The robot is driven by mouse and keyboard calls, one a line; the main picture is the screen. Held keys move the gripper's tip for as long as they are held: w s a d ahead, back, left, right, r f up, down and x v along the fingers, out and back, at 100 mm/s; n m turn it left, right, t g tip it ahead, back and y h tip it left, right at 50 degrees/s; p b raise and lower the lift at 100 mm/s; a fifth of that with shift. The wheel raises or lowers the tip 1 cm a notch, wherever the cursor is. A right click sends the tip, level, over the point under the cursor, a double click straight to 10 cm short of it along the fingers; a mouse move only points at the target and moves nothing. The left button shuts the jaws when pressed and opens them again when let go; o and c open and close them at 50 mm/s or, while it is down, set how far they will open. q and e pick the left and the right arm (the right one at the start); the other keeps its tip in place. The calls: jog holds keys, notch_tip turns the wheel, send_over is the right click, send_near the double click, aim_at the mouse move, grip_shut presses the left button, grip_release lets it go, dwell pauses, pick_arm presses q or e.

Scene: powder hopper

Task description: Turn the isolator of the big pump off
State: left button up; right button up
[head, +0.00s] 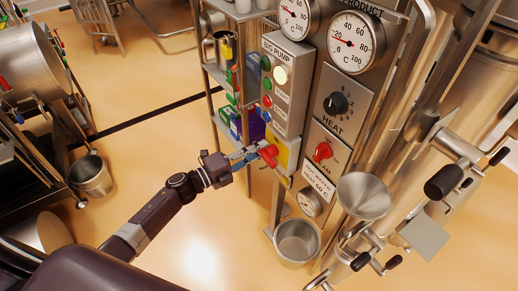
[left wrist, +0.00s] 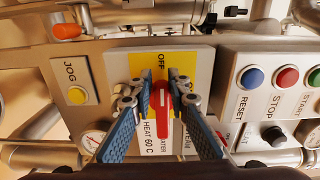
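The big pump panel (head: 288,85) is a grey box with buttons. At its lower end, the isolator is a yellow plate (head: 284,153) with a red handle (head: 269,155). In the left wrist view the red handle (left wrist: 163,105) lies in line with the word OFF on the yellow plate (left wrist: 162,60). My left gripper (head: 260,152) is at the handle. In the wrist view its two fingers (left wrist: 162,88) flank the handle closely and look shut on it; they hide parts of the plate. My right gripper is not in view.
A heat panel (head: 337,104) and a second red knob (head: 322,152) sit right of the pump panel. A shelf rack (head: 217,75) is behind. Open floor (head: 200,250) lies in front.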

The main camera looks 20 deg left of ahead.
pick_arm(q)
jog(key=o, duration=0.3)
jog(key=shift+s+d+f, duration=0.2)
jog(key=shift+s+d, duration=0.05)
jog(key=shift+r, duration=0.2)
jog(key=v, duration=1.2)
jog(key=shift+o, duration=0.6)
jog(key=shift+w, duration=0.1)
